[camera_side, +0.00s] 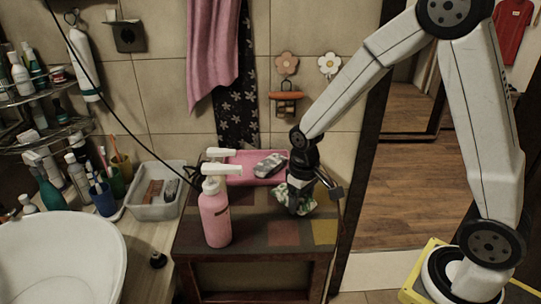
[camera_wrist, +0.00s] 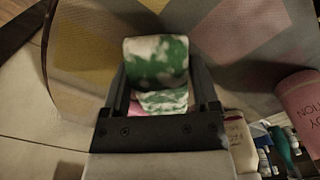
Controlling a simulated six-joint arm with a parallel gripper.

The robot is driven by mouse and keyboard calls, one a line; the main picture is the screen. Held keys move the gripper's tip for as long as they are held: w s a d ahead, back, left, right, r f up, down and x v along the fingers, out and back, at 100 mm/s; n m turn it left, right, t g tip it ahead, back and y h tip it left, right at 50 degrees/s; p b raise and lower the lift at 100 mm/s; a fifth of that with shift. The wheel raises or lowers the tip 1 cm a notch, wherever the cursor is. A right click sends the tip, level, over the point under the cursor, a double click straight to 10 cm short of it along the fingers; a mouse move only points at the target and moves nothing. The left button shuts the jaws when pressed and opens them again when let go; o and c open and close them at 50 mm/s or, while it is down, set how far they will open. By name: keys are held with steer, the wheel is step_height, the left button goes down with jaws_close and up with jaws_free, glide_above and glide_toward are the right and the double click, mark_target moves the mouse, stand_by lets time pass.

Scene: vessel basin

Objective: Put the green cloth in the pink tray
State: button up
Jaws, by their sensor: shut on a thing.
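The green cloth (camera_side: 281,197), mottled green and white, is in my gripper (camera_side: 297,207) above the right part of the cabinet top. In the wrist view the cloth (camera_wrist: 157,52) bulges between the two fingers of my gripper (camera_wrist: 159,78), which are shut on it. In the side view the gripper hides part of it, and I cannot tell whether it touches the surface. The pink tray (camera_side: 237,178) lies at the back of the cabinet top, behind and left of my gripper. A grey patterned cloth (camera_side: 270,165) lies in the tray.
A pink pump bottle (camera_side: 214,217) stands front left of the tray, and it also shows in the wrist view (camera_wrist: 302,103). Another white-pump bottle (camera_side: 217,154) stands behind it. A grey bin (camera_side: 156,204) and white basin (camera_side: 60,262) are left. The cabinet's front right (camera_side: 325,232) is clear.

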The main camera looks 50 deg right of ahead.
mark_target(302, 198)
steer(key=shift+f, duration=0.85)
steer(key=shift+f, duration=0.15)
steer(key=o, duration=1.2)
steer(key=shift+r, duration=0.2)
steer(key=shift+r, duration=6)
steer(key=shift+s, duration=0.1)
steer(key=s+f+t, duration=0.1)
steer(key=s+f, duration=0.3)
steer(key=s, duration=0.1)
steer(key=s+f+t, duration=0.1)
steer(key=s+f, duration=0.1)
steer(key=s, duration=0.1)
steer(key=shift+a+f+t, duration=0.25)
steer(key=shift+a+t, duration=0.05)
steer(key=shift+a, duration=0.05)
